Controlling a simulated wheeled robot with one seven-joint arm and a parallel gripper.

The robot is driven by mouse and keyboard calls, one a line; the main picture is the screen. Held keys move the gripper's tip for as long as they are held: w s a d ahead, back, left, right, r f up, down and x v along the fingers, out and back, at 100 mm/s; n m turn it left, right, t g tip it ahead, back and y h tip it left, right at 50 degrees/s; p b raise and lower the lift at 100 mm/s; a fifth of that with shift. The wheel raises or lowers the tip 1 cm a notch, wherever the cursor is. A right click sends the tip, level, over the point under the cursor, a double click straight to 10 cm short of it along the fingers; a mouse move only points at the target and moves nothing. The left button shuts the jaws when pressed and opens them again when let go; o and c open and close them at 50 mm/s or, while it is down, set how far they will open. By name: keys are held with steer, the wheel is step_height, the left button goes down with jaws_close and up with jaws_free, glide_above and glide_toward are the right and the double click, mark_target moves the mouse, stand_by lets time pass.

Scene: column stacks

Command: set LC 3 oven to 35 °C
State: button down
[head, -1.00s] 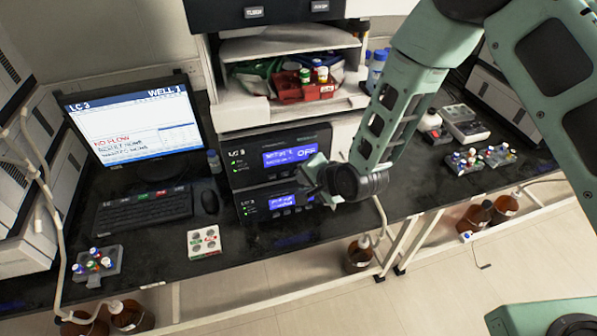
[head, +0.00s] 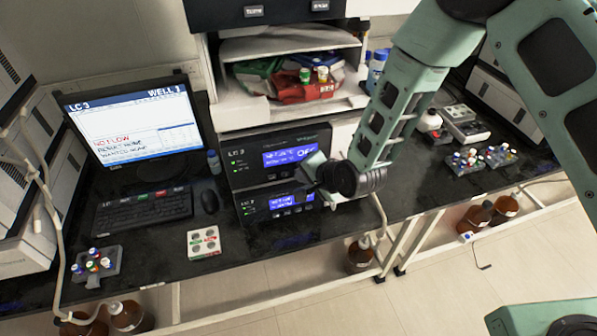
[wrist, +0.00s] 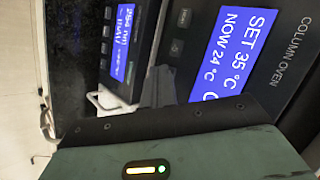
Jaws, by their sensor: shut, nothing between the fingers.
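The LC 3 column oven (head: 278,155) is the upper dark unit on the bench, with a blue display reading OFF in large letters. In the wrist view its display (wrist: 228,55) appears turned sideways and reads SET 35 °C, NOW 24 °C; the last line is partly hidden. Small dark buttons (wrist: 184,18) sit beside this display. My gripper (head: 312,178) is shut and empty, close in front of the right side of the units. Its fingertips (wrist: 157,88) show near the panel's lower edge in the wrist view; whether they touch is unclear.
Below the oven is another unit (head: 280,202) with a blue display, reading 254 nm in the wrist view (wrist: 122,40). A shelf above holds a red bin (head: 305,92).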

steer(key=shift+s+d, duration=0.2)
steer(key=shift+s, duration=0.55)
steer(key=s, duration=0.2)
steer(key=s+d+b, duration=0.1)
steer(key=s, duration=0.1)
steer(key=shift+s+d, duration=0.2)
steer(key=shift+s, duration=0.2)
stand_by(0.5)
steer(key=s+d+r+n+g+h+b, duration=0.2)
steer(key=s+d+r+n, duration=0.1)
steer(key=s, duration=0.4)
steer(key=s+d+r+n+g+h+b, duration=0.1)
steer(key=s+d+r+n+g+b, duration=0.2)
steer(key=s+r+n, duration=0.3)
steer(key=s+d+r+n+g+h+b, duration=0.2)
steer(key=s+d+r+n, duration=0.2)
steer(key=s, duration=0.5)
steer(key=n, duration=0.2)
steer(key=shift+s+d+r+n+g+h, duration=0.2)
steer(key=shift+d+r+n+g+h, duration=0.05)
steer(key=shift+d+n+g+h, duration=0.1)
